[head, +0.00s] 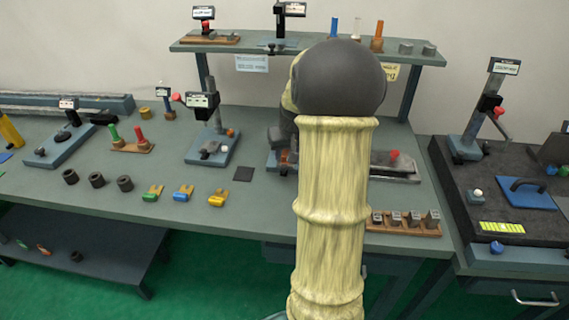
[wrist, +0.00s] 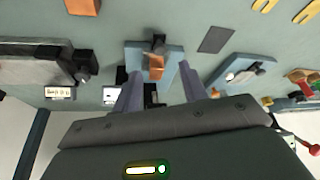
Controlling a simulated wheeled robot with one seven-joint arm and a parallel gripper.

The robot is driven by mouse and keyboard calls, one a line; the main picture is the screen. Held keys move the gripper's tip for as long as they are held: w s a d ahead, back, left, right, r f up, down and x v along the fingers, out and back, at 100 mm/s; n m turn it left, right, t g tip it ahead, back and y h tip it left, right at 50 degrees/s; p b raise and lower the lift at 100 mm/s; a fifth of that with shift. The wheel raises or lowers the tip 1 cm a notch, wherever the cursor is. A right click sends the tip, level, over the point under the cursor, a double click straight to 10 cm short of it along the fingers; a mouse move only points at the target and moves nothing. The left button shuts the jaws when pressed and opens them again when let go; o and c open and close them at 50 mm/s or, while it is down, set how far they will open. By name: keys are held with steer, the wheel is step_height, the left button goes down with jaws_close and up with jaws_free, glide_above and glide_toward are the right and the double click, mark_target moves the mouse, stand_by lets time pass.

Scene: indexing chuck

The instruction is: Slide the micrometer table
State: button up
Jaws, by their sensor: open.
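A small fixture with a blue-grey base (wrist: 172,58), a dark upright part and an orange block (wrist: 155,68) stands on the bench in the wrist view. It appears to be the micrometer table, though no readable label confirms this. My gripper (wrist: 160,76) is open, its two grey fingers on either side of the orange block in the picture. I cannot tell whether they touch it or how high they are above it. In the head view my arm covers most of this spot, and only a bit of orange (head: 285,157) shows at its left. The fingers are hidden there.
A stand (head: 208,148) with a label is left of my arm, and a long rail fixture with a red knob (head: 394,154) is at right. A dark square (head: 243,173) lies on the bench (head: 75,205).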

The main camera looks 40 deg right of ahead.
mark_target(284, 166)
steer(key=x, duration=0.7)
steer(key=shift+w+f, duration=0.15)
steer(key=shift+f, duration=0.2)
jaws_close()
